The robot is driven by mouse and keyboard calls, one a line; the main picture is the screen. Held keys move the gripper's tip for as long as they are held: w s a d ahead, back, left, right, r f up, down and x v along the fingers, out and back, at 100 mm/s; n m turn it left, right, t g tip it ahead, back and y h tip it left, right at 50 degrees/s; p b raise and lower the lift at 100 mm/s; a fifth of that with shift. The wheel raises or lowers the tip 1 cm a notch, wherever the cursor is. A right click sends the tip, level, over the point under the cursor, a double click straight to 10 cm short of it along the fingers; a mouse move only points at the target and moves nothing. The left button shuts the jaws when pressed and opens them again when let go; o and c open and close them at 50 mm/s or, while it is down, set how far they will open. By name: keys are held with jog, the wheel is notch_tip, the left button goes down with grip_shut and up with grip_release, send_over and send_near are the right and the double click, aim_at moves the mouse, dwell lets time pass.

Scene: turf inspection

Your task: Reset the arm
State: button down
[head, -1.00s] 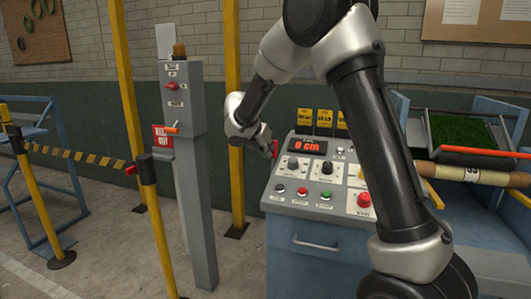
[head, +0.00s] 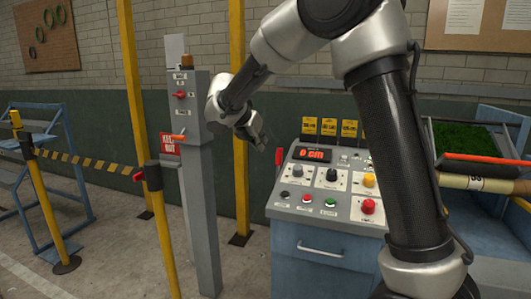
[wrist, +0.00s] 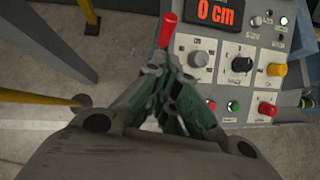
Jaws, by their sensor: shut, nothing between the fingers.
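My gripper (head: 262,141) hangs at the end of my arm, above and left of the control console (head: 325,205). In the wrist view my gripper (wrist: 163,70) shows its dark fingers drawn together, with nothing between them. A red lever handle (head: 279,156) stands at the console's left edge. In the wrist view the red lever (wrist: 168,30) shows just beyond the fingertips, apart from them as far as I can tell. My arm crosses the right half of the head view and hides part of the console.
A grey post (head: 195,190) with a red switch stands left of my gripper. Yellow poles (head: 239,110) and a striped barrier tape (head: 85,162) are nearby. The console display (head: 314,154) reads 0 cm. A turf tray (head: 465,138) and a roller (head: 470,183) lie at right.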

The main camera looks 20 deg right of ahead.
jog(key=shift+v, duration=0.95)
jog(key=shift+w+d+r, duration=0.1)
